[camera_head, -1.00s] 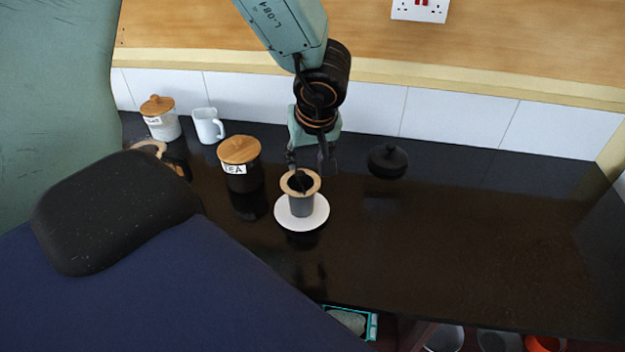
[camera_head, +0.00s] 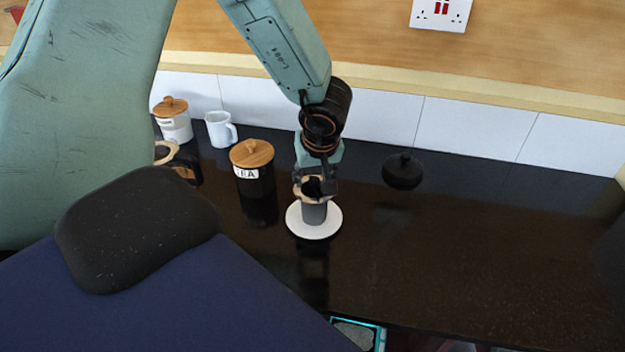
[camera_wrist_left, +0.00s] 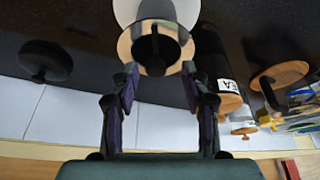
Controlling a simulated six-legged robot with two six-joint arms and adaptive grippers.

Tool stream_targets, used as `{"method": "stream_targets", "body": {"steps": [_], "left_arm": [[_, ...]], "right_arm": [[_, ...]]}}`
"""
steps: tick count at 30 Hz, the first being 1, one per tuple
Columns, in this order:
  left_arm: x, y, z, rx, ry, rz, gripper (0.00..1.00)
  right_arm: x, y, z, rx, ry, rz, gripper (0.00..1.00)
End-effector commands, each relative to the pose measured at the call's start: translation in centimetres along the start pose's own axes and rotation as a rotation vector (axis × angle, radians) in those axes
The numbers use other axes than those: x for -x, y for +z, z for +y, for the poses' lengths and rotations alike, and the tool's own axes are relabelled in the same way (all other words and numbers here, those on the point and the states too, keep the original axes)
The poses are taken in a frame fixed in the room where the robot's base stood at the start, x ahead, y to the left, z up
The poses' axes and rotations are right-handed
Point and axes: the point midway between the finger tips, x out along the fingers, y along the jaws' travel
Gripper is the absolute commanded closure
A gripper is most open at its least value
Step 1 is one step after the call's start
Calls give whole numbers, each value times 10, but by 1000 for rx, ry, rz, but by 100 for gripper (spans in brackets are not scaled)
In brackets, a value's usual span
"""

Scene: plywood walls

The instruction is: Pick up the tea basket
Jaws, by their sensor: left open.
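The tea basket (camera_head: 314,211) is a grey cup-shaped strainer with a wide wooden rim. It stands upright on a white saucer (camera_head: 330,230) on the black counter. In the left wrist view its wooden ring (camera_wrist_left: 124,48) shows with a dark piece across its middle. My left gripper (camera_head: 315,186) is open over the basket's rim. In the left wrist view the two fingertips (camera_wrist_left: 160,78) sit apart at the near edge of the ring, one on each side. I cannot tell whether they touch it. My right gripper is not in view.
A black TEA jar (camera_head: 253,180) with a wooden lid stands left of the basket. A white jug (camera_head: 220,130) and a white lidded jar (camera_head: 174,125) stand behind it. A black lid (camera_head: 403,172) lies to the right. The counter's right side is clear.

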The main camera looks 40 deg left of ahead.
Motion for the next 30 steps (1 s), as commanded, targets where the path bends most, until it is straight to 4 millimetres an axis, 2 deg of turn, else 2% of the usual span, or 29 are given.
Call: {"method": "stream_targets", "body": {"steps": [3,19,30], "left_arm": [[0,-1,1,0,0,1,55],[0,-1,1,-1,-1,0,100],[2,-2,1,0,0,1,100]], "right_arm": [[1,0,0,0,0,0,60],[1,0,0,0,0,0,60],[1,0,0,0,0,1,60]]}}
